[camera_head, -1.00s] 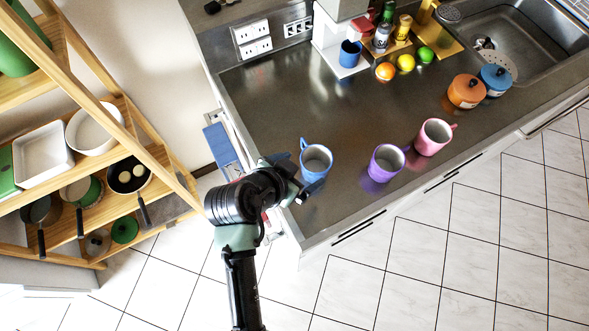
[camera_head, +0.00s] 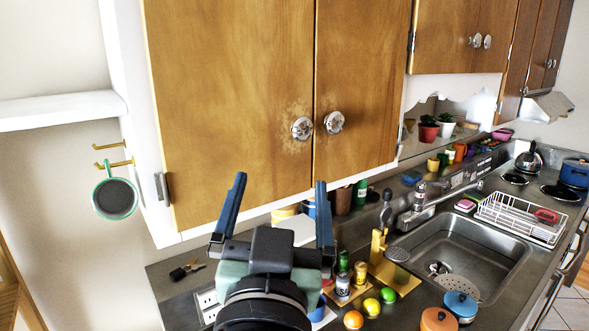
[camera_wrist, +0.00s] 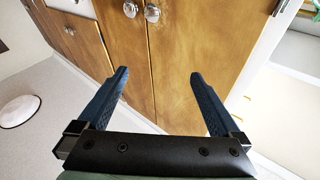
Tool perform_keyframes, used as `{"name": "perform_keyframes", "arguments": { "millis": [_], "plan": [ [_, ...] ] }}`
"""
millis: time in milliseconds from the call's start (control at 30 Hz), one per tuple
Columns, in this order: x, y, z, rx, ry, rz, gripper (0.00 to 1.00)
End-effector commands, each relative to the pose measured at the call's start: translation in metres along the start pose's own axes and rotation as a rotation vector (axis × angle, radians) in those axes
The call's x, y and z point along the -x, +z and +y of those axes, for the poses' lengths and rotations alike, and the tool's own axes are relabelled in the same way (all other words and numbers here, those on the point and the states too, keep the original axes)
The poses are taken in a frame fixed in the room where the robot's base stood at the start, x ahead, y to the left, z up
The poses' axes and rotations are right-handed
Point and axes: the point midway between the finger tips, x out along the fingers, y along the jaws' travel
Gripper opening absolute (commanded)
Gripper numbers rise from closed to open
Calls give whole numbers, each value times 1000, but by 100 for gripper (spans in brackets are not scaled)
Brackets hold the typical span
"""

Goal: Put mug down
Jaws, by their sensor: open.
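My gripper (camera_head: 280,184) is raised in front of the wooden wall cabinet, its two blue fingers spread wide with nothing between them. The wrist view also shows my gripper (camera_wrist: 160,74) open and empty, facing the cabinet doors. A round green-rimmed vessel with a dark inside (camera_head: 115,199) hangs from a brass hook at the left; I cannot tell whether it is a mug or a small pan.
The wooden cabinet doors (camera_head: 230,105) with glass knobs fill the space behind my gripper. Bottles and fruit, such as a green lime (camera_head: 388,295), stand on the counter below, left of the sink (camera_head: 470,250). An orange pot (camera_head: 438,320) and a blue pot (camera_head: 461,305) sit in front.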

Motion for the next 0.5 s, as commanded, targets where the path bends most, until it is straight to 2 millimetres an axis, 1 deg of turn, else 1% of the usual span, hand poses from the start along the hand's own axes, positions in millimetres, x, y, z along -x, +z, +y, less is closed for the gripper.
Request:
{"name": "perform_keyframes", "arguments": {
  "millis": [33, 67, 100, 200, 300, 333, 400, 500],
  "plan": [
    [5, -50, -3, 17, -28, 127, 100],
    [10, -75, -4, 29, -39, 193, 100],
    [17, -104, -4, 45, -50, 273, 100],
    [38, -158, -4, 74, -65, 430, 100],
    [53, -188, -3, 94, -68, 523, 100],
    [56, -193, -3, 96, -68, 539, 100],
    [60, -200, -2, 102, -68, 560, 100],
    [60, -201, -2, 103, -68, 563, 100]
  ]
}}
